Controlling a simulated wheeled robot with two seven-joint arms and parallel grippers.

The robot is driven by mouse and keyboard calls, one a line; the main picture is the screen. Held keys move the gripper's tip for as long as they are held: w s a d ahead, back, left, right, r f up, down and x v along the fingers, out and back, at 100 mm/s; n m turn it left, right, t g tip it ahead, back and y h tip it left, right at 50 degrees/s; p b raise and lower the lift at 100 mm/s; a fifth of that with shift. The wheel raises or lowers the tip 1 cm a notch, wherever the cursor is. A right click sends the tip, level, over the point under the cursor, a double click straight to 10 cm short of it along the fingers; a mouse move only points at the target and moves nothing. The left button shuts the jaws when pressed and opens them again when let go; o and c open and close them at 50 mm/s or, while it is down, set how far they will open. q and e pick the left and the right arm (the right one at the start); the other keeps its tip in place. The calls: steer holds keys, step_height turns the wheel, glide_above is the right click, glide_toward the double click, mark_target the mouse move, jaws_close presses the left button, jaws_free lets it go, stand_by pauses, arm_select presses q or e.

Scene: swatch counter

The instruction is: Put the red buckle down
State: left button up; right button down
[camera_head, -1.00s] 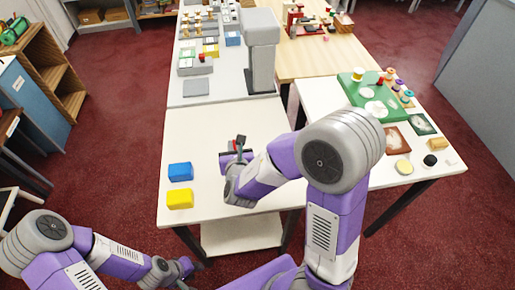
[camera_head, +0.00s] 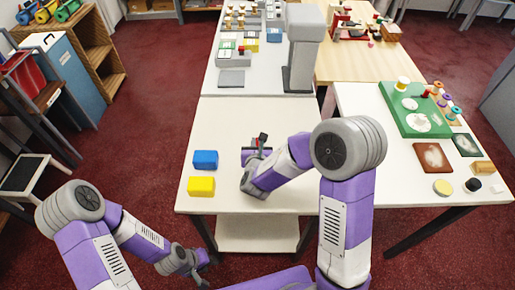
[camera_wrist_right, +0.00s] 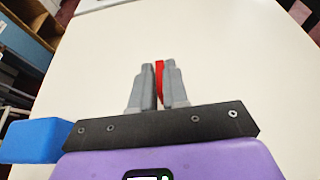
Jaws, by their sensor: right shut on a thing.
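The red buckle (camera_wrist_right: 159,82) shows in the right wrist view as a thin red strip, upright between the two grey fingers of my right gripper (camera_wrist_right: 160,88). My right gripper is shut on it. In the head view my right gripper (camera_head: 261,143) is over the white table (camera_head: 228,120), to the right of the blue and yellow blocks. Much of the buckle is hidden by the fingers, and I cannot tell its height above the table. My left gripper (camera_head: 206,283) hangs low in front of the table, away from the buckle. Its fingers are too small to read.
A blue block (camera_head: 205,159) and a yellow block (camera_head: 201,186) lie at the table's left. A grey column (camera_head: 301,60) stands behind. A green board (camera_head: 415,108) with spools is on the right table. Bare white surface lies around my right gripper.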

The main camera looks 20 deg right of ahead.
steer(key=shift+f, duration=0.75)
steer(key=shift+f+b, duration=0.25)
steer(key=shift+b, duration=0.1)
steer(key=c, duration=1.1)
jaws_free()
steer(key=shift+r, duration=0.1)
steer(key=shift+r, duration=0.1)
